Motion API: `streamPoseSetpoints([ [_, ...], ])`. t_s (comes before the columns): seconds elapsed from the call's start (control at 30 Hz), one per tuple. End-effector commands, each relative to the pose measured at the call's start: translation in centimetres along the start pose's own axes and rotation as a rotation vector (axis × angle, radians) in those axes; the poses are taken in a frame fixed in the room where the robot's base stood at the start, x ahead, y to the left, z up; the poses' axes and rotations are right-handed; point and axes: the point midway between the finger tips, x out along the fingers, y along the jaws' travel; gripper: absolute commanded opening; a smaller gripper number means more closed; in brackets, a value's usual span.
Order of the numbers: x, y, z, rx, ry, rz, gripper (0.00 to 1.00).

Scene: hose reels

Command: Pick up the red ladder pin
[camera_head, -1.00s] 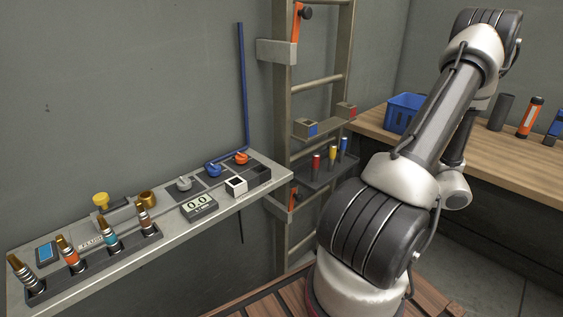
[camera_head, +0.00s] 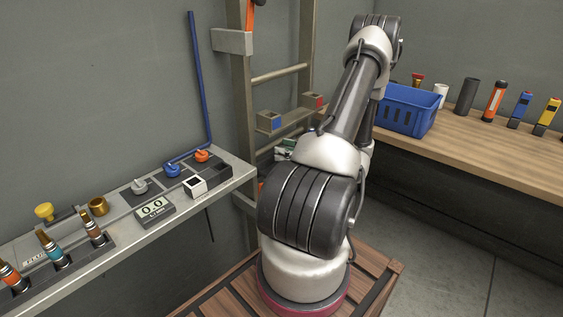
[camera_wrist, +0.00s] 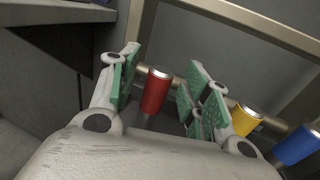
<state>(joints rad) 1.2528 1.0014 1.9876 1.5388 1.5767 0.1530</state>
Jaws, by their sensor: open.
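The red ladder pin (camera_wrist: 156,91) shows in the wrist view as an upright red cylinder with a silver top. My gripper (camera_wrist: 163,85) is open, its green-padded fingers to the left and right of the pin, with visible gaps on both sides. A yellow pin (camera_wrist: 246,117) and a blue pin (camera_wrist: 297,145) stand to the right, outside the right finger. In the head view my arm hides the pins; only a small part of my gripper (camera_head: 286,149) shows beside the ladder (camera_head: 243,110).
Ladder rails and rungs (camera_wrist: 255,25) are close around the gripper. A grey shelf with valves (camera_head: 130,225) runs along the left wall. A wooden bench (camera_head: 480,160) with a blue basket (camera_head: 408,112) and several upright tools is at right.

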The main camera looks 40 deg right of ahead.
Motion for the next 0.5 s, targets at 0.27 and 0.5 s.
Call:
streamPoseSetpoints([
  [0.27,1.48,0.01,0.01,0.000,0.001,0.000,0.47],
  [0.5,1.45,0.00,0.02,0.000,0.001,0.000,0.20],
])
